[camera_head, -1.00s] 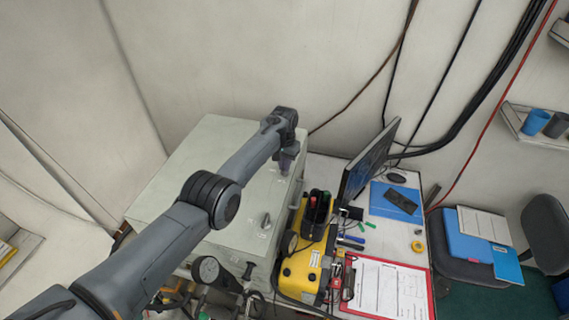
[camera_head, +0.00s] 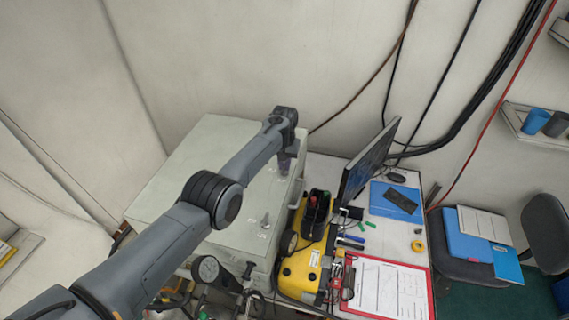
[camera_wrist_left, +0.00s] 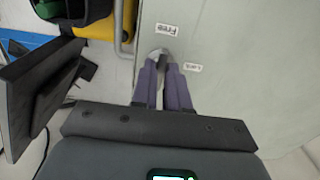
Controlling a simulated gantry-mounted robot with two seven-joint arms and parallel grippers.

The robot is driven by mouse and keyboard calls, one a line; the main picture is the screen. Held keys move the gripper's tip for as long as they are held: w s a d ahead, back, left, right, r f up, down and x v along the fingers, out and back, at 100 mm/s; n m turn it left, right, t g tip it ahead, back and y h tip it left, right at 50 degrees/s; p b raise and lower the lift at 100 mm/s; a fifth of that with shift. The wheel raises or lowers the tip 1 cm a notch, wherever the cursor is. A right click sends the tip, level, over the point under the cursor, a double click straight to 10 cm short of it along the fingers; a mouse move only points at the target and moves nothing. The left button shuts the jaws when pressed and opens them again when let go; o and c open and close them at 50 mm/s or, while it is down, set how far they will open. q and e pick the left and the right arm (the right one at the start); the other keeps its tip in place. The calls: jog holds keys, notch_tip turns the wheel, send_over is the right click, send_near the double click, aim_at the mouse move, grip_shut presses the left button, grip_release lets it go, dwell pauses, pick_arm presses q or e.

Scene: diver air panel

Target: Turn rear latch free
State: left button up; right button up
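The rear latch (camera_wrist_left: 159,56) is a small grey knob on the pale grey-green case lid. In the left wrist view it stands between the tips of my left gripper (camera_wrist_left: 161,68), whose two purple-grey fingers close on its sides. A "Free" label (camera_wrist_left: 166,29) lies just beyond the latch, and a second label (camera_wrist_left: 193,67), probably "Lock", lies to its right. In the head view my left gripper (camera_head: 286,164) points down at the lid's right rear edge and hides the rear latch. My right gripper is out of view.
A second latch (camera_head: 265,220) stands nearer the front of the case lid (camera_head: 195,160). A yellow tool case (camera_head: 303,270), a monitor (camera_head: 370,160) and a red clipboard (camera_head: 388,290) are to the right. A metal handle (camera_wrist_left: 124,28) runs along the case side.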

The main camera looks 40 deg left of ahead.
aim_at(284, 167)
pick_arm(q)
jog(key=o, duration=0.3)
jog(key=shift+o, duration=0.2)
jog(key=shift+r, duration=0.6)
notch_tip(284, 167, up, 10)
jog(key=shift+f, duration=0.2)
